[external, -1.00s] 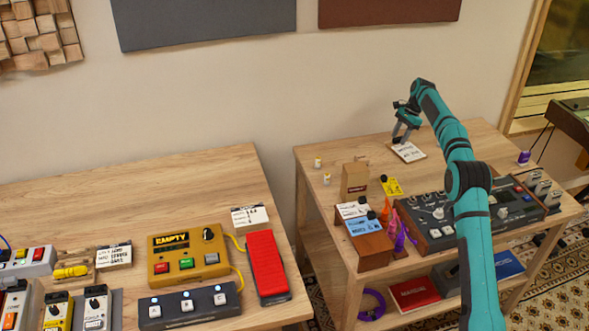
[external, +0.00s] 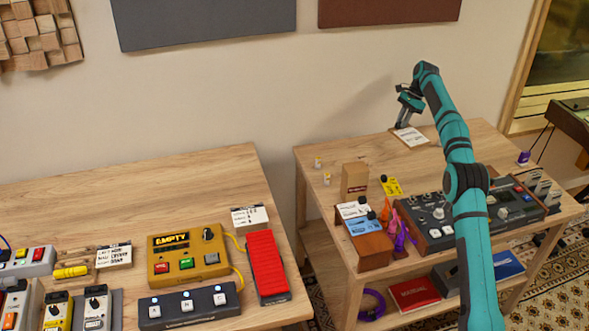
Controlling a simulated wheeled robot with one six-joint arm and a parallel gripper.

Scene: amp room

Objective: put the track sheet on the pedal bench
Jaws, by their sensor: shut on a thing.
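The track sheet (external: 410,137) is a small pale card with dark writing at the back of the right-hand table. My gripper (external: 401,124) is shut on its upper left edge. The sheet looks tilted and raised, but how far it is off the tabletop is hard to tell. The pedal bench (external: 130,205) is the wooden table on the left, with several pedals along its front and a bare back half.
The right-hand table (external: 325,157) holds a mixer (external: 440,215), a brown box (external: 354,178) and small bottles (external: 318,163). A gap separates the two tables.

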